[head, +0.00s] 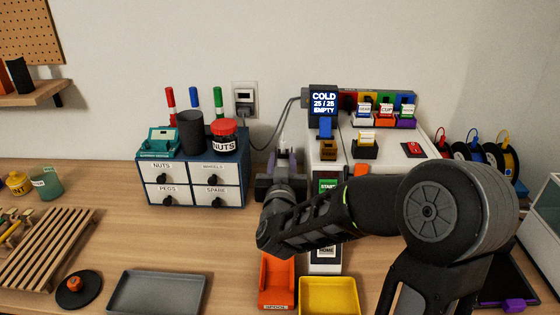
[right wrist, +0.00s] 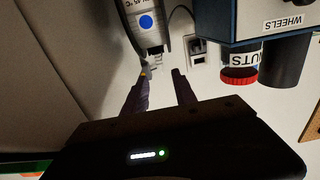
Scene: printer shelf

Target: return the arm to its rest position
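My right arm reaches in from the lower right of the head view, over the printer. My right gripper (head: 283,160) is beyond the forearm, between the drawer cabinet and the printer; the arm partly hides it. In the right wrist view its two purple-grey fingers (right wrist: 163,78) stand apart with nothing held between them. My left gripper is in neither view.
The printer's display (head: 324,101) reads COLD, 25/25, EMPTY. A blue cabinet (head: 191,180) with white drawers carries a red-lidded jar (head: 223,135) and a dark cup (head: 190,132). A grey tray (head: 156,293), orange bin (head: 276,282) and yellow tray (head: 329,296) lie in front.

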